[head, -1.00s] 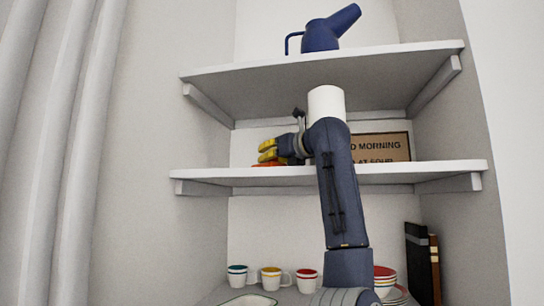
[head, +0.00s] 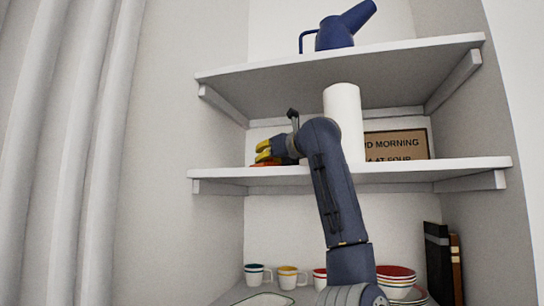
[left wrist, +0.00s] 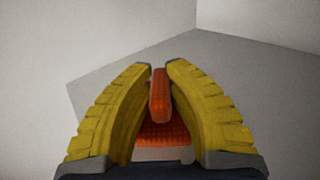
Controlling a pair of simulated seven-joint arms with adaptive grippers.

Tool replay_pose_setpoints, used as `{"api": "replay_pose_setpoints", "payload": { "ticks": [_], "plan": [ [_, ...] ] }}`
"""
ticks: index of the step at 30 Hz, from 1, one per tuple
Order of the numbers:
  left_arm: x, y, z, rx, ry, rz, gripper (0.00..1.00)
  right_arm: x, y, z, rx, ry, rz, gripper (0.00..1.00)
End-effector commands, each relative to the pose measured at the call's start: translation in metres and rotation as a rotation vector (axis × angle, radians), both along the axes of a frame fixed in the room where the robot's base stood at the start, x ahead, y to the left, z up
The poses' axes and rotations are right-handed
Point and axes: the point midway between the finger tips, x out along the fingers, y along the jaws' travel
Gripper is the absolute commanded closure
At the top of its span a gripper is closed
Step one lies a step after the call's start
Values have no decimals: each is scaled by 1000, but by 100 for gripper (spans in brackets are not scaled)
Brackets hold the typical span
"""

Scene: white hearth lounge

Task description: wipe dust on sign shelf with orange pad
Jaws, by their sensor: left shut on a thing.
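My left gripper (head: 265,152), with yellow fingers, is low over the left part of the sign shelf (head: 220,175), the middle white shelf. It is shut on the raised grip of the orange pad (head: 263,164). In the left wrist view the grip (left wrist: 159,97) stands between the fingers (left wrist: 159,72), with the dimpled orange base below it, at the grey shelf surface (left wrist: 235,75). Contact under the pad is hidden. A brown sign (head: 397,143) stands at the right of this shelf, its left part hidden. I cannot make out any dust. My right gripper is not in view.
A white cylinder (head: 343,115) stands on the sign shelf behind my arm, left of the sign. The upper shelf (head: 300,80) is close above and carries a blue watering can (head: 338,28). Below are cups (head: 288,277), bowls (head: 396,278) and books (head: 437,262).

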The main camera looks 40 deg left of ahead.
Motion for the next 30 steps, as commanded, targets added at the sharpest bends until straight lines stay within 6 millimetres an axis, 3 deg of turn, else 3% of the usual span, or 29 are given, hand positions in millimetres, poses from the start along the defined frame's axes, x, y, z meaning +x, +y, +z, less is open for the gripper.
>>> {"api": "replay_pose_setpoints", "payload": {
  "ticks": [30],
  "plan": [
    [-21, 41, 1, -1, -1, 1, 100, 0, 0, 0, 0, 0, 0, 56]
  ]
}}
